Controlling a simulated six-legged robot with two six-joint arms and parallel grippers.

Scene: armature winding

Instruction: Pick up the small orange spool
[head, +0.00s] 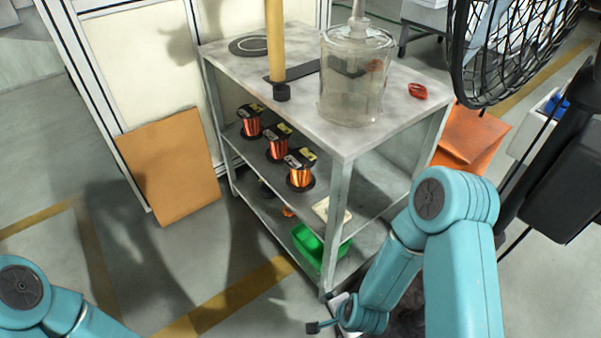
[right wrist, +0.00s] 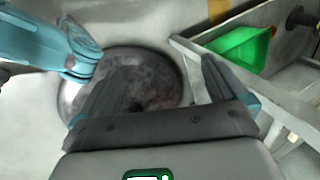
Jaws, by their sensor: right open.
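A small orange spool (head: 287,210) shows in part on the lower shelf of the grey cart, under the middle shelf and left of a green bin (head: 312,246). Its upper part is hidden. My right gripper (right wrist: 160,88) is open and empty in the right wrist view. It is low, outside the cart's near corner and apart from the spool; in the head view my right arm hides most of it. My left arm comes in at the lower left, but its gripper is out of view.
Larger copper spools (head: 300,170) stand on the cart's middle shelf. The cart's grey frame (right wrist: 205,50) and the green bin (right wrist: 243,50) lie right of my right gripper. A glass jar (head: 352,85) stands on the cart top.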

